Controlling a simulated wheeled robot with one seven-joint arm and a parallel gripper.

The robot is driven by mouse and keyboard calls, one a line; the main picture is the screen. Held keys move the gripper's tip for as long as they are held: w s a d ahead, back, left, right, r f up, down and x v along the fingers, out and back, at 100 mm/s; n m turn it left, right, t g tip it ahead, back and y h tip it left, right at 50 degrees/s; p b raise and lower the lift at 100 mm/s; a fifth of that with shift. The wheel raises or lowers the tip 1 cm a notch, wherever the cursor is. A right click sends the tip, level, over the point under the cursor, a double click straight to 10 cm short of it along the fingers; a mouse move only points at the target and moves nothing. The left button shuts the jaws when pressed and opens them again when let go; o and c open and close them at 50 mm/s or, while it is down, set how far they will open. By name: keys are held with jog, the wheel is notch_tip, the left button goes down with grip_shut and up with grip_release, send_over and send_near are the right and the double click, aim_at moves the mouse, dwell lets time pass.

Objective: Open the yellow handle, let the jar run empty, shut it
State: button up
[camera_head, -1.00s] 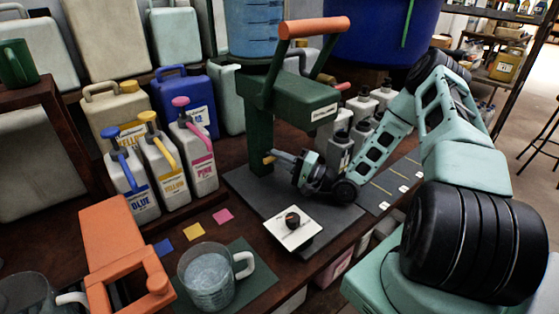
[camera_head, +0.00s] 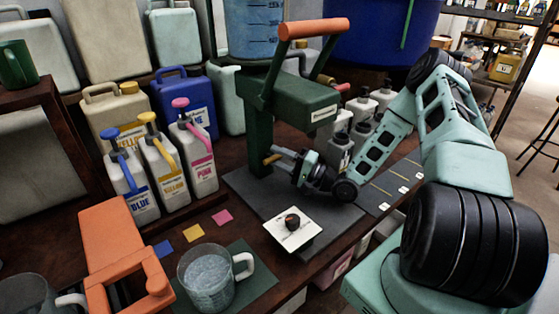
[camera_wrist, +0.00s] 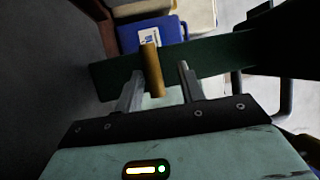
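The yellow handle (camera_head: 271,159) sticks out low on the dark green stand (camera_head: 262,125). It also shows in the wrist view (camera_wrist: 152,70), standing upright between my fingertips. My gripper (camera_head: 284,156) is at the handle. In the wrist view my gripper (camera_wrist: 160,85) has its two fingers apart, with a gap at least on the right finger's side. The clear jar (camera_head: 253,28) with blue liquid and scale marks is above the stand; its top is cut off. A glass mug (camera_head: 208,280) of pale liquid stands on a green mat at the front.
An orange lever (camera_head: 314,28) tops the stand. A white plate with a dark knob (camera_head: 293,229) lies in front of it. Blue, yellow and pink pump bottles (camera_head: 165,170) stand left. Grey pump bottles (camera_head: 340,150) are behind my wrist. An orange clamp-like object (camera_head: 120,250) is at front left.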

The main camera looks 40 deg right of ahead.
jog(key=o, duration=0.9)
jog(key=r, duration=0.9)
jog(key=shift+w+p, duration=0.25)
jog(key=shift+p, duration=0.1)
jog(key=shift+o, duration=0.2)
jog(key=shift+r, duration=0.35)
jog(key=shift+g+h, duration=0.3)
jog(key=shift+g, duration=0.5)
notch_tip(320, 180, down, 4)
jog(key=shift+s+d+f, duration=0.1)
jog(key=shift+s, duration=0.2)
jog(key=shift+s+d+r+p, duration=0.2)
jog(key=shift+s+p, duration=0.1)
jog(key=shift+s, duration=0.15)
jog(key=c, duration=0.9)
jog(key=shift+r+p+v, duration=0.35)
jog(key=shift+p+v, duration=0.65)
jog(key=shift+v, duration=2.15)
jog(key=shift+r+p+v, duration=0.4)
jog(key=shift+p+v, duration=0.65)
jog(key=shift+v, duration=2.1)
jog(key=shift+r+p+v, duration=0.35)
jog(key=shift+p+v, duration=0.65)
jog(key=shift+v, duration=2.15)
jog(key=shift+c, duration=0.2)
jog(key=shift+d, duration=0.1)
